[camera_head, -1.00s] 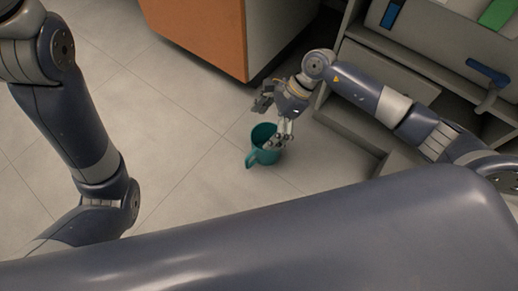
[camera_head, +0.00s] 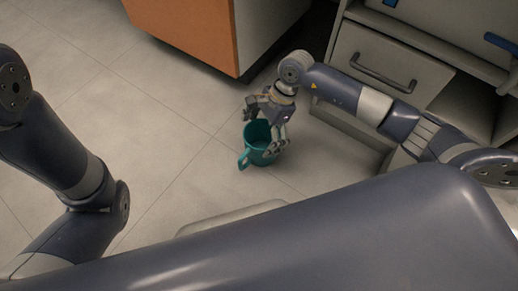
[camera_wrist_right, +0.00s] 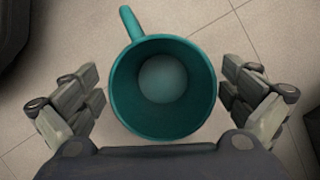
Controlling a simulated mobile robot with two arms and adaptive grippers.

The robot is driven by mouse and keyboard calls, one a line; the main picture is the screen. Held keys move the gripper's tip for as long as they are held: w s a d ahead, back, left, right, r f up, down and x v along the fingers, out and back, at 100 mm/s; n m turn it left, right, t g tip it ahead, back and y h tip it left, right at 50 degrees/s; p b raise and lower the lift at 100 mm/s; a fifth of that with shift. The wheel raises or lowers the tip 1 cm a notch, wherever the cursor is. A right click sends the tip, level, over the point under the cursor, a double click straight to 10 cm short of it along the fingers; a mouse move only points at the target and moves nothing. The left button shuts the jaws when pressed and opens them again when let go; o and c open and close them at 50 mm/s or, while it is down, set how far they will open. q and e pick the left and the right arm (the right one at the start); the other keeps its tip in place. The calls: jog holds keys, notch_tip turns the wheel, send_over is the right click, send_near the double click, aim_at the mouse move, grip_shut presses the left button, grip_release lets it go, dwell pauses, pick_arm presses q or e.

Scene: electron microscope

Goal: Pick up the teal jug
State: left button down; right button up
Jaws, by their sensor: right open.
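The teal jug (camera_head: 257,147) stands upright on the floor in the head view, its handle toward the lower left. In the right wrist view the jug (camera_wrist_right: 163,88) is seen from above, with its open mouth and empty-looking inside facing the camera and its handle at the top. My right gripper (camera_head: 264,126) is open, with its fingers on either side of the jug. In the right wrist view the gripper (camera_wrist_right: 163,98) shows a small gap on each side of the jug. My left arm is at the left edge of the head view, and its gripper is out of frame.
An orange-fronted cabinet (camera_head: 185,30) stands behind the jug. A grey drawer unit (camera_head: 385,75) with a handle is close to my right arm. The tiled floor (camera_head: 120,110) left of the jug is clear.

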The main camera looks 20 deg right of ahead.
aim_at(257, 137)
jog(key=b+x, duration=0.4)
jog(key=shift+a+f, duration=0.2)
jog(key=shift+f, duration=0.1)
jog(key=shift+r, duration=0.1)
jog(key=c, duration=1.2)
